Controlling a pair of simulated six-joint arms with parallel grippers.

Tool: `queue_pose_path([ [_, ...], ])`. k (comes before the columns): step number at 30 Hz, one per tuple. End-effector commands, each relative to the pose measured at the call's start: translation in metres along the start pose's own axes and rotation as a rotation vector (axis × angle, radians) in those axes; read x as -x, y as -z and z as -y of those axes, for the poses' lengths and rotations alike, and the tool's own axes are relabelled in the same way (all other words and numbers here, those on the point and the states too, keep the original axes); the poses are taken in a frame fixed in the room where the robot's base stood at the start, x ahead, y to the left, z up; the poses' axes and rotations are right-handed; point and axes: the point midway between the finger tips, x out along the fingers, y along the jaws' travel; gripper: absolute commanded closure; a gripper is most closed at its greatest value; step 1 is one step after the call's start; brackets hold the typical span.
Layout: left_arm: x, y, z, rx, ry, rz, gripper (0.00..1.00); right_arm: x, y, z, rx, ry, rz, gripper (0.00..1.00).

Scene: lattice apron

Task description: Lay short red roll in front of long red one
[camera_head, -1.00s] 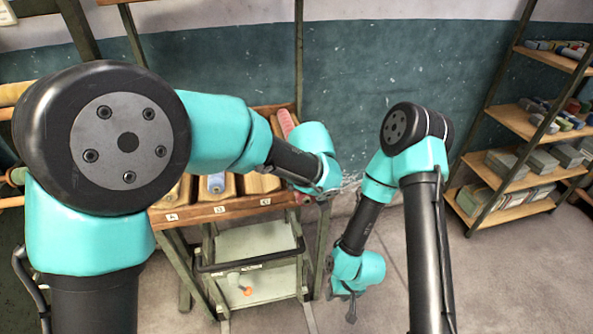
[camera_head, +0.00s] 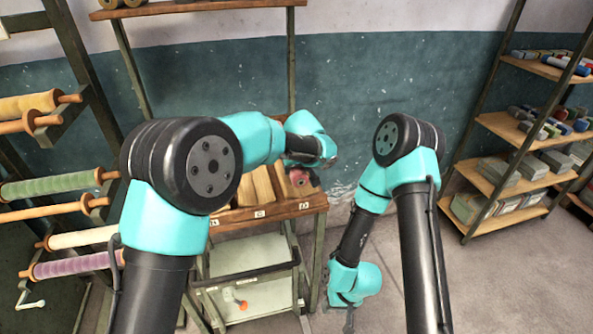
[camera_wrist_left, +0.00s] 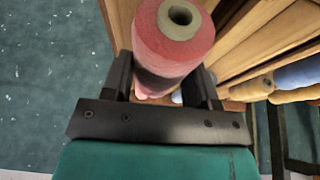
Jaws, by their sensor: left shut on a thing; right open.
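My left gripper (camera_wrist_left: 162,82) is shut on a short red roll (camera_wrist_left: 172,40), which has a pale core with a dark hole, facing the left wrist camera. A small pinkish patch (camera_wrist_left: 141,93) shows under that roll; I cannot tell whether it is the long red roll. In the head view my left gripper (camera_head: 326,162) is over the right end of the wooden rack, with a red roll end (camera_head: 299,177) just below it. The long red roll is not clearly visible there. My right gripper (camera_head: 350,319) hangs low over the floor, open and empty.
The wooden rack (camera_head: 290,208) has sloping lanes with labels along its front edge. A white shelf (camera_head: 245,255) is below it. Rolls on rods, including a green one (camera_head: 50,187) and a purple one (camera_head: 75,264), hang at left. Stocked shelves (camera_head: 510,170) stand at right.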

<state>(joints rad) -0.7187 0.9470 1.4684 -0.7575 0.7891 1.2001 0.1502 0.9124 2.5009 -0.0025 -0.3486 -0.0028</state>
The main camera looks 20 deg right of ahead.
Motion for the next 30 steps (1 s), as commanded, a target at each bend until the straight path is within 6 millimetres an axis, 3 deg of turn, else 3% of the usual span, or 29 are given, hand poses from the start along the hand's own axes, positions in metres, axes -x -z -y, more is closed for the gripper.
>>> queue_pose_path([
  [6, -0.010, 0.019, -0.006, 0.000, 0.000, -0.001, 0.73, 0.000, 0.000, 0.000, 0.000, 0.000, 0.000, 0.57],
  [20, -0.013, 0.024, -0.007, -0.001, 0.001, 0.000, 0.73, 0.000, 0.000, 0.000, 0.000, 0.000, 0.000, 0.57],
  [30, -0.046, 0.012, -0.007, -0.001, 0.001, 0.001, 0.73, 0.000, 0.000, 0.000, 0.000, 0.000, 0.000, 0.57],
])
